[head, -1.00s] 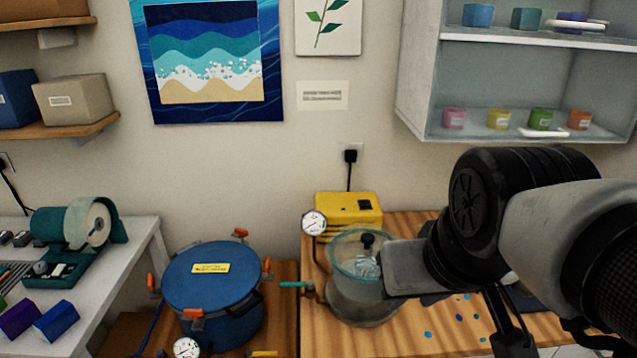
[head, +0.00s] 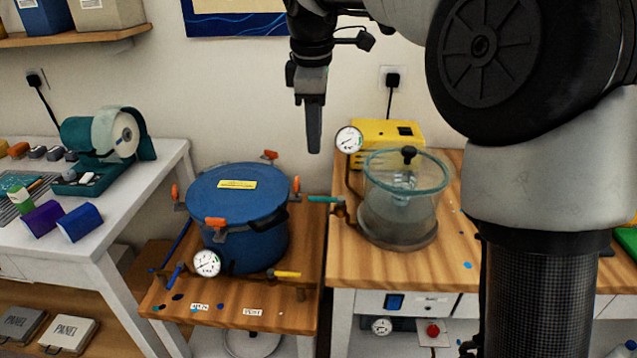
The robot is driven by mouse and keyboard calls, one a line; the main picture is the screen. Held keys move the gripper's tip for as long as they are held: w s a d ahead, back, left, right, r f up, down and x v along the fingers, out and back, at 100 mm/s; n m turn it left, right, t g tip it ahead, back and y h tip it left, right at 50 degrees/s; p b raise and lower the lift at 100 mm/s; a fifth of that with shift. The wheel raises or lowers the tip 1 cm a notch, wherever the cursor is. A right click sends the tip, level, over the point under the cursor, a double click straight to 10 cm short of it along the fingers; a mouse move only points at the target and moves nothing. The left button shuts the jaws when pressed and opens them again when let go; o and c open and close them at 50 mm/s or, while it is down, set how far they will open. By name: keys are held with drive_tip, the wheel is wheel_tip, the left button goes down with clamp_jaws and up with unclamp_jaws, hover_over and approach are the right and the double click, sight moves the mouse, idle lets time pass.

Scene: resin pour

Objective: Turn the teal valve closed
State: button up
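The teal valve handle (head: 324,199) sticks out to the left of a brass fitting, beside the clear vacuum chamber (head: 398,205) on the wooden bench. The handle lies roughly level and points toward the blue pressure pot (head: 238,215). My gripper (head: 314,140) hangs fingers-down above and slightly left of the handle, apart from it. I see it edge-on, so its opening does not show. Nothing shows held in it.
A yellow pump (head: 390,135) and a pressure gauge (head: 349,139) stand behind the chamber. The pot has orange clamps, a lower gauge (head: 207,263), a yellow handle (head: 287,274) and a blue handle (head: 175,277).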

sight(317, 198)
drive_tip(key=w+f+b, duration=0.1)
drive_tip(key=f, duration=0.4)
drive_tip(key=w+f+b, duration=0.1)
drive_tip(key=f, duration=0.5)
drive_tip(key=w+f+b, duration=0.1)
drive_tip(key=f, duration=0.4)
drive_tip(key=shift+w+d+f+b, duration=0.1)
drive_tip(key=shift+d+f+b, duration=0.1)
drive_tip(key=shift+b, duration=0.2)
clamp_jaws()
